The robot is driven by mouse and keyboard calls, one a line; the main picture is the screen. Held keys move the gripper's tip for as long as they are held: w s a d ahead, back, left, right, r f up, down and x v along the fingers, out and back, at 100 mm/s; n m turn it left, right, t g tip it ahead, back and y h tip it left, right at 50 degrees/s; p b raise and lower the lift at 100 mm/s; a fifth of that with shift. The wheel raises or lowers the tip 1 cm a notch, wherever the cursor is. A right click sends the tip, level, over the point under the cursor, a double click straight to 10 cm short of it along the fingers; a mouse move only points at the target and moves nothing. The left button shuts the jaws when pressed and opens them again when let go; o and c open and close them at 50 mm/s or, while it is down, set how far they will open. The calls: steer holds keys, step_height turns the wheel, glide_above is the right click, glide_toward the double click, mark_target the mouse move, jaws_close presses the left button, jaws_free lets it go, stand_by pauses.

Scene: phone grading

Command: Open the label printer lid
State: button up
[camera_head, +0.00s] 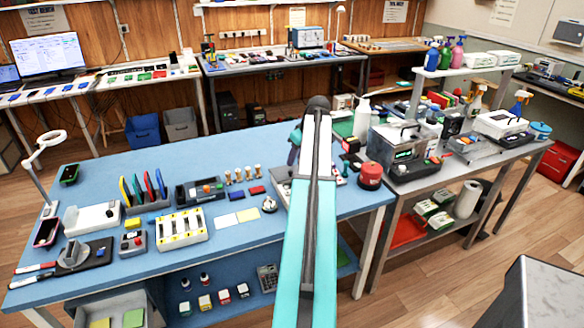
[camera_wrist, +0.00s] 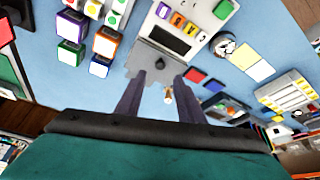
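In the wrist view my gripper (camera_wrist: 160,79) is open, its two dark fingers spread apart with no object held between them. Just beyond the fingertips is a grey and white device (camera_wrist: 172,44) with a dark panel, coloured keys and a dark round knob on a grey plate. In the head view my arm covers most of this device, and only its pale left edge (camera_head: 281,190) shows. I cannot tell for sure whether it is the label printer or whether its lid is shut. Contact between the fingers and the device cannot be made out.
The blue bench (camera_head: 240,232) holds a battery-like tray (camera_head: 181,230), small pegs, coloured cards and a red round container (camera_head: 370,176). A grey bench (camera_head: 455,160) at right carries a metal machine (camera_head: 404,140) and spray bottles. Coloured boxes (camera_wrist: 105,42) stand left of the fingers.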

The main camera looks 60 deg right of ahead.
mark_target(292, 173)
steer(key=shift+p+x, duration=0.7)
steer(key=shift+x, duration=2.6)
